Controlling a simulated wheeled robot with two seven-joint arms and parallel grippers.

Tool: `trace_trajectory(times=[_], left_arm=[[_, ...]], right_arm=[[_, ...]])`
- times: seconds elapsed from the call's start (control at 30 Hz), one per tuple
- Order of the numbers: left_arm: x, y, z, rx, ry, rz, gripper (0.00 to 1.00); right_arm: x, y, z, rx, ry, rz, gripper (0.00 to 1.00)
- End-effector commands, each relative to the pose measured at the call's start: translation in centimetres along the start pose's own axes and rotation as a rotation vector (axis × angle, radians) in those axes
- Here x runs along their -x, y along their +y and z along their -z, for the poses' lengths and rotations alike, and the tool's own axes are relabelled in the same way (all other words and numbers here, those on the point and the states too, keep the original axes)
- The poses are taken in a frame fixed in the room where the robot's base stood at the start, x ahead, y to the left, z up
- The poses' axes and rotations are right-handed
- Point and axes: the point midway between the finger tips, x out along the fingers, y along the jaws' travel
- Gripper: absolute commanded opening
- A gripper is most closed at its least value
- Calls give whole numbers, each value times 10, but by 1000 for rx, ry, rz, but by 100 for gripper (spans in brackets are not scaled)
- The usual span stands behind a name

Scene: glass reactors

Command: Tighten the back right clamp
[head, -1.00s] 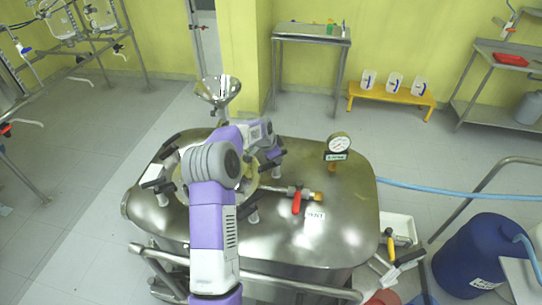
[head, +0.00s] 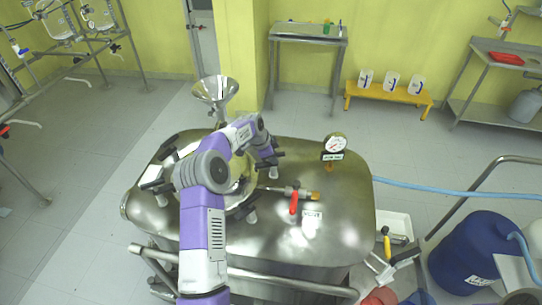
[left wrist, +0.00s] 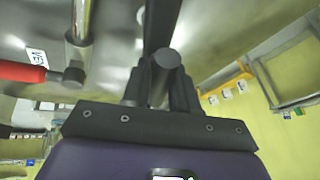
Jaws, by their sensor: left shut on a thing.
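The steel reactor vessel (head: 335,225) has a round hatch (head: 243,190) with black-handled clamps around it. The back right clamp (head: 273,172) is at the hatch's right rear, with its pale post showing below my gripper. My left gripper (head: 268,157) is at this clamp, reaching over the hatch from the front left. In the left wrist view, its fingers (left wrist: 160,85) are shut around a dark round clamp handle (left wrist: 168,58). The arm and gripper hide part of the hatch and clamp. My right gripper cannot be made out.
A red-handled valve (head: 294,203) lies just right of the hatch; it is close beside the gripper in the left wrist view (left wrist: 22,71). A pressure gauge (head: 335,145) stands farther right. A steel funnel (head: 216,90) rises behind the vessel. A front rail (head: 290,284) crosses before it.

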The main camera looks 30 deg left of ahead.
Motion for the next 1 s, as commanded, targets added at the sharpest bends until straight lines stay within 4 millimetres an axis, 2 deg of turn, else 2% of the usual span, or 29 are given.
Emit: trace_trajectory(times=[0.07,0.1,0.23,0.6,1.0], left_arm=[[-3,3,-2,-2,-5,-9,0],[-3,3,-2,-2,-5,-9,29],[-3,3,-2,0,-5,-9,49],[3,1,-1,1,-2,-3,50],[63,1,-2,2,-3,-4,50]], right_arm=[[0,0,0,0,0,0,51],[0,0,0,0,0,0,51],[0,0,0,0,0,0,51],[0,0,0,0,0,0,51],[3,-1,0,0,0,0,51]])
